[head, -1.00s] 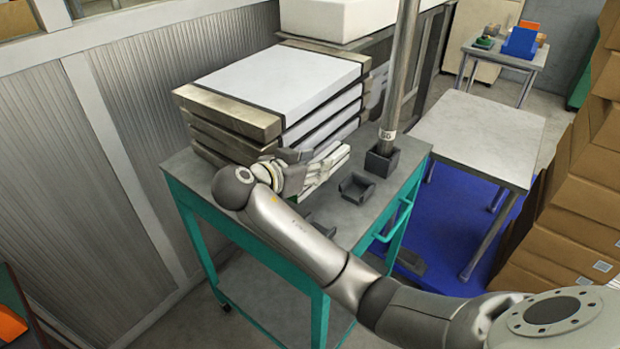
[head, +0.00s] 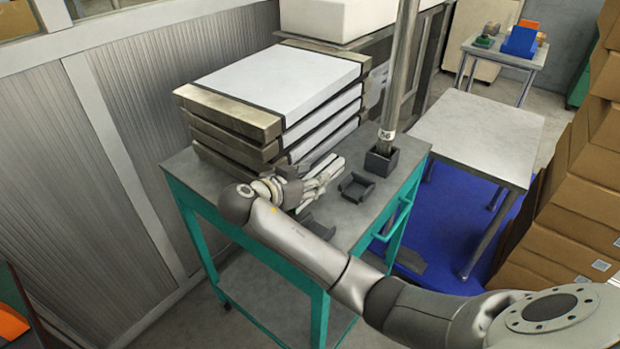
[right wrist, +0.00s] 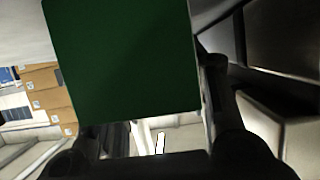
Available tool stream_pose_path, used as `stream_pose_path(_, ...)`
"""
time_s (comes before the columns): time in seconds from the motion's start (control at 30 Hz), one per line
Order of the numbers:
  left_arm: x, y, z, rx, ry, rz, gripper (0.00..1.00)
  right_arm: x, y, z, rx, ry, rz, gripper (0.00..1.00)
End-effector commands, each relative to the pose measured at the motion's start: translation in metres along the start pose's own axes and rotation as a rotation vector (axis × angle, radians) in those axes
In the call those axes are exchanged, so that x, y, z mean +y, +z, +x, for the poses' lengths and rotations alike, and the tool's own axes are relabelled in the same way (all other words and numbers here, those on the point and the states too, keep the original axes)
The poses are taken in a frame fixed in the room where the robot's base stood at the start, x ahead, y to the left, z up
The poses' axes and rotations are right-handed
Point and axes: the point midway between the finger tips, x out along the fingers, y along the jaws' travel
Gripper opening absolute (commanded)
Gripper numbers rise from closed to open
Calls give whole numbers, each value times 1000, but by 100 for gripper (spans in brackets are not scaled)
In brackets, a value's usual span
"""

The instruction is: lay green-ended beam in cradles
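My right gripper (head: 312,187) is low over the near part of the teal cart's top, close to the panel stack. Pale finger parts show in the head view, but their spacing is unclear. In the right wrist view, a flat dark green face (right wrist: 122,60) fills the space ahead of the dark fingers; I cannot tell whether it is gripped. A dark open cradle (head: 357,188) sits right of the gripper, and a second cradle (head: 320,228) is partly hidden by my arm. A grey metal beam (head: 402,70) stands upright in a dark square socket (head: 381,162); its top is out of frame. My left gripper is not in view.
A stack of white panels with beige ends (head: 232,112) covers the back left of the teal cart (head: 180,190). A ribbed wall (head: 120,130) lies left.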

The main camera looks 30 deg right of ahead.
Motion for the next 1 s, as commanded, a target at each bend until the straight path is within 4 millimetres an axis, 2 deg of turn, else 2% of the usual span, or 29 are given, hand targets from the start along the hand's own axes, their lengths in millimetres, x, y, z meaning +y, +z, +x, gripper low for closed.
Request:
stream_pose_path(0.1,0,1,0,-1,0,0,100,0,0,0,0,0,0,57)
stream_pose_path(0.47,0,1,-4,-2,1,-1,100,0,-5,-2,2,0,0,57)
stream_pose_path(0.57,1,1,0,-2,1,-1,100,-1,-2,-14,-1,-5,1,57)
stream_pose_path(0.8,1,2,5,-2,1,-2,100,-1,-2,-68,-4,-5,2,57)
stream_pose_path(1.0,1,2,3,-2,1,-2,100,-1,-2,-100,-4,-2,1,57)
